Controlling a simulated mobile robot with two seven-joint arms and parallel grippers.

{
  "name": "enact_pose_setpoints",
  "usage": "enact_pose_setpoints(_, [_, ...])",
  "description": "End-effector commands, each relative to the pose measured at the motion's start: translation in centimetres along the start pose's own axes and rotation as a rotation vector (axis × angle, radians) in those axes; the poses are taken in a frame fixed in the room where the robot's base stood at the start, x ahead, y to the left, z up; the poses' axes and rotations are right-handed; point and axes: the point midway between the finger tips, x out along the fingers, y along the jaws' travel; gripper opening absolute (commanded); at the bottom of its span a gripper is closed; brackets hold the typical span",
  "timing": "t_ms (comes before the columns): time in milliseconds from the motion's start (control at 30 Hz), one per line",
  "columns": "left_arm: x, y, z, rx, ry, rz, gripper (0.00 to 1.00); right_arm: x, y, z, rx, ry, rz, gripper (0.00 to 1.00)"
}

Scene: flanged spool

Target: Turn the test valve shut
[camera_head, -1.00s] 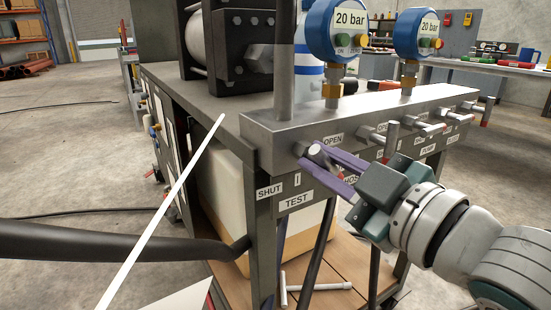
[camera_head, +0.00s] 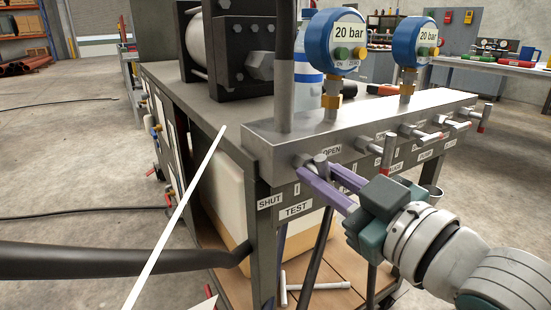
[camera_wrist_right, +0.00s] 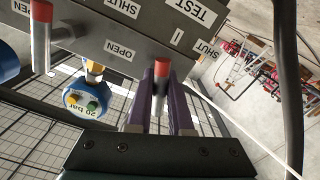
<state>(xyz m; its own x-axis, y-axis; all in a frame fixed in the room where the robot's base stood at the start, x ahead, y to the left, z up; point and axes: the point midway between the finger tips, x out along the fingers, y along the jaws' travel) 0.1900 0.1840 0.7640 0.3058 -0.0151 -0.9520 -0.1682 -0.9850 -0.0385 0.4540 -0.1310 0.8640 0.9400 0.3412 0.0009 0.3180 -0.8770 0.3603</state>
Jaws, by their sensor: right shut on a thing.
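The test valve (camera_head: 303,160) sits at the left end of the grey manifold block, above the TEST label (camera_head: 295,209). A SHUT label (camera_head: 269,202) is at its left and an OPEN label (camera_head: 331,150) at its upper right. My right gripper (camera_head: 318,178) reaches in from the right with its purple fingers around the valve's lever. In the right wrist view the lever's red tip (camera_wrist_right: 161,68) shows between the two fingers (camera_wrist_right: 162,100). The lever's far part is partly hidden by the fingers. My left gripper is not in view.
Several other valve levers (camera_head: 388,150) stick out along the block to the right, close to my right gripper. Two blue gauges (camera_head: 334,44) marked 20 bar stand on top. A black hose (camera_head: 110,260) crosses at lower left.

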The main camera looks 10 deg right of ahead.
Motion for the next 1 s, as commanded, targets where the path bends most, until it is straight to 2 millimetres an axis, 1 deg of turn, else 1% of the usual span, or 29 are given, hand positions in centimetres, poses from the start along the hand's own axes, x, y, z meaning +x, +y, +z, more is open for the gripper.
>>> enact_pose_setpoints(33, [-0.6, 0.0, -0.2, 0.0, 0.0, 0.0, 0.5, 0.0, 0.1, -0.2, 0.043, -0.005, -0.001, 0.0])
enact_pose_setpoints(100, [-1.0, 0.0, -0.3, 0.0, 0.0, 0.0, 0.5, 0.0, 0.1, -0.1, 0.108, -0.006, -0.001, 0.0])
enact_pose_setpoints(300, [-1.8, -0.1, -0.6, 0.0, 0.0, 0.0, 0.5, 0.0, 0.0, 0.0, 0.285, -0.005, 0.0, 0.0])
enact_pose_setpoints(500, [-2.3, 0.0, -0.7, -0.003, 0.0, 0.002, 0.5, 0.0, 0.0, 0.0, 0.426, -0.005, 0.0, 0.0])
enact_pose_setpoints(800, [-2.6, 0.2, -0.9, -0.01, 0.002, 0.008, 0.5, 0.0, -0.1, 0.1, 0.553, -0.003, 0.0, 0.0])
enact_pose_setpoints(1000, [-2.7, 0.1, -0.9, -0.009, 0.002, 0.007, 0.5, 0.0, -0.1, 0.0, 0.581, -0.001, 0.0, 0.0])
